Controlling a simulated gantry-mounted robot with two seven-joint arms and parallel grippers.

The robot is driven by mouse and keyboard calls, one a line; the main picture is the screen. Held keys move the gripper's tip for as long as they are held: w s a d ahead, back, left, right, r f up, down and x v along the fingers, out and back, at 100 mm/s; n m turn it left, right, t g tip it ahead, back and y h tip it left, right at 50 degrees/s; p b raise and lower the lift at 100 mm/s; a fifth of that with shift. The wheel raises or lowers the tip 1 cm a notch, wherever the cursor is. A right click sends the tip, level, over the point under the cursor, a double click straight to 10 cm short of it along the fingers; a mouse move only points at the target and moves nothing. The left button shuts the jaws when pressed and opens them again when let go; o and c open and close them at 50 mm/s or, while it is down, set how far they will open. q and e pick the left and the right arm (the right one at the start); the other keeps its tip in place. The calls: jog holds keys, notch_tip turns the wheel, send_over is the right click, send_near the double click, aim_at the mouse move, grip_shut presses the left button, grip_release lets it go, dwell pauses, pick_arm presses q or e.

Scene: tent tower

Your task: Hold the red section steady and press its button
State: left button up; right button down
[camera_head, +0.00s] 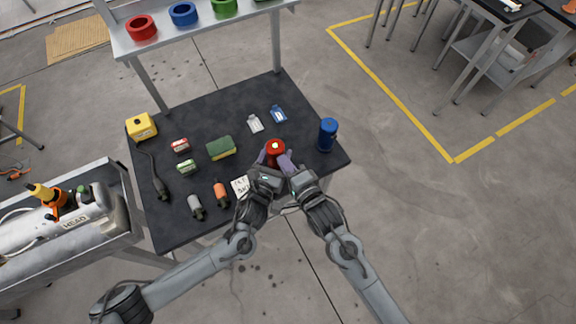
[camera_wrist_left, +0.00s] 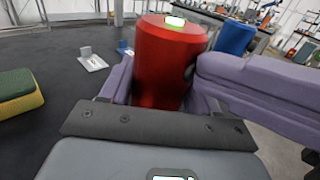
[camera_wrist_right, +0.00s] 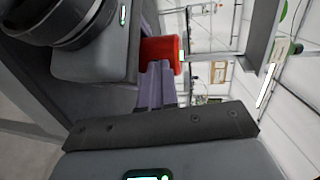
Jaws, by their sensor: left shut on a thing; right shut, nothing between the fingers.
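The red section (camera_head: 275,149) is an upright red cylinder at the front right of the dark table. A small bright green-white patch, seemingly its button (camera_wrist_left: 175,21), shows on its top. My left gripper (camera_head: 267,160) is shut on the red section, with purple fingers on either side of it in the left wrist view (camera_wrist_left: 165,85). My right gripper (camera_head: 286,158) is shut and empty beside the section. In the right wrist view its closed fingertips (camera_wrist_right: 158,70) overlap the red section (camera_wrist_right: 160,51); whether they touch it is unclear. The fingers hide its lower part.
A blue cylinder (camera_head: 327,136) stands right of the red section near the table edge. A green-yellow sponge (camera_head: 221,148), grey and blue tags (camera_head: 279,115), a paper note (camera_head: 241,187) and an orange-topped item (camera_head: 221,193) lie nearby. A shelf (camera_head: 190,32) with coloured rings stands behind.

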pick_arm(q)
jog(key=shift+s+d+h, duration=0.3)
jog(key=shift+s+d, duration=0.1)
jog(key=shift+d, duration=0.1)
pick_arm(e)
jog(key=shift+d+r, duration=0.1)
jog(key=shift+d, duration=0.1)
pick_arm(q)
jog(key=shift+w+a+f, duration=0.1)
jog(key=shift+w+a, duration=0.05)
jog(key=shift+a, duration=0.05)
pick_arm(e)
jog(key=v, duration=1)
jog(key=shift+s+a, duration=0.1)
jog(key=shift+a, duration=0.05)
pick_arm(q)
jog(key=o, duration=1.5)
